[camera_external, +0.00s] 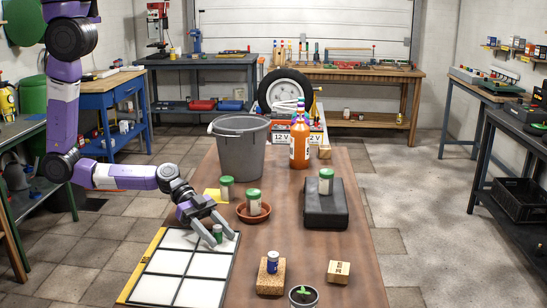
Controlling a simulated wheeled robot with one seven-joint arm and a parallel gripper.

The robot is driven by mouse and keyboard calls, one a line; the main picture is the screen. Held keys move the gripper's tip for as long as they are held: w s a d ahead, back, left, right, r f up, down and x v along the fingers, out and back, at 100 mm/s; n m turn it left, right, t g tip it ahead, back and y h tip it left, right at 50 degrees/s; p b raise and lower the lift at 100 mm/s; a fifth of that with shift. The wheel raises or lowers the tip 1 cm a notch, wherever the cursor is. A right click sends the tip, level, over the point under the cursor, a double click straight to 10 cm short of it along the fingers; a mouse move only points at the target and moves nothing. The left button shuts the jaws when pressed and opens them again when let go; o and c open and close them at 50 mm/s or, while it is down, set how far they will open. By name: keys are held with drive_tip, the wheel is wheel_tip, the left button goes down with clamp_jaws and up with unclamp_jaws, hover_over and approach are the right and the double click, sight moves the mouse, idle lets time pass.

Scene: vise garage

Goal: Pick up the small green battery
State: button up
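The small green battery (218,233) is a small upright cylinder at the far right corner of a white panel with black grid lines (181,263). My gripper (222,240) reaches down over it from the upper left. Its two grey fingers are spread, one on each side of the battery, and look wider apart than the battery. Whether a finger touches it cannot be told. The fingers partly hide the battery's surroundings. Larger green-and-white cylinders stand on a yellow pad (212,195), in a terracotta saucer (264,215) and on a black case (326,208).
A blue-and-white battery (272,262) stands on a cork block (270,279). A wooden block (338,271) and a potted seedling (303,295) are near the front. A grey bucket (239,148) and an orange bottle (299,142) stand farther back.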

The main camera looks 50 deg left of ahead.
clamp_jaws()
